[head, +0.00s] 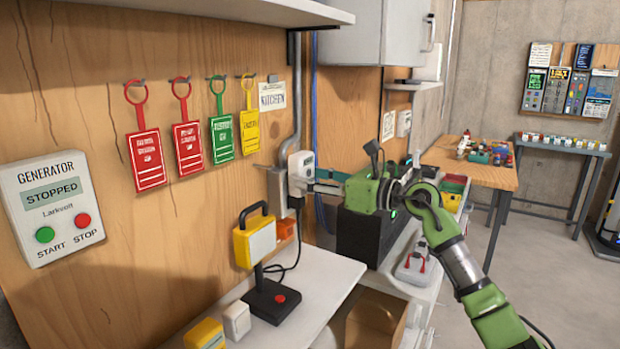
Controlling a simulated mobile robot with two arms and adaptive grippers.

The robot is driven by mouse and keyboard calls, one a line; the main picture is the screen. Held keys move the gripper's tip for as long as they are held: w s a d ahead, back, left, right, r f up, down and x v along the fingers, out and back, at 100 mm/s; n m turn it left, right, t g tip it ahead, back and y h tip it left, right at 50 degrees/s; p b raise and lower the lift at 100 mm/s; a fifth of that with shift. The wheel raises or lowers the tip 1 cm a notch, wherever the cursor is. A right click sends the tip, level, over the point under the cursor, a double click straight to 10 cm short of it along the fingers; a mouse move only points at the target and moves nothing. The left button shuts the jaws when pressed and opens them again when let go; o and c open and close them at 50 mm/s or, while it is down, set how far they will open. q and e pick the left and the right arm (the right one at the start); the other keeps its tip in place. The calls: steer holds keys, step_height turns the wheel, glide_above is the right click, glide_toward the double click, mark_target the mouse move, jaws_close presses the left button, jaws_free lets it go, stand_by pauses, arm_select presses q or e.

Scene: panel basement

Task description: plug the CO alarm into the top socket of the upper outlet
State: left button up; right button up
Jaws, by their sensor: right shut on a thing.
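The white CO alarm (301,166), with a small display on its front, is held in my right gripper (322,183) at the wooden wall. The gripper's fingers reach in from the right and are shut on it. The alarm is right in front of a grey outlet box (277,188) below the conduit. It covers most of the box's face, so the sockets are hidden and I cannot tell whether the alarm touches them. A black plug with a cord (296,203) is just below the alarm. My left gripper is not in view.
A yellow work lamp (255,242) stands on the white bench (310,270), its cord running up toward the outlet. A black box (365,238) stands below my right gripper. Tags (188,140) hang left of the outlet. A generator panel (50,207) reads STOPPED.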

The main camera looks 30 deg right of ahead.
steer(key=shift+w+a+r, duration=0.15)
steer(key=shift+w+a, duration=0.2)
steer(key=shift+w, duration=0.15)
stand_by(1.8)
steer(key=o, duration=1.3)
steer(key=shift+s+d, duration=0.15)
steer(key=v, duration=1.1)
steer(key=shift+s, duration=0.35)
steer(key=shift+d, duration=0.1)
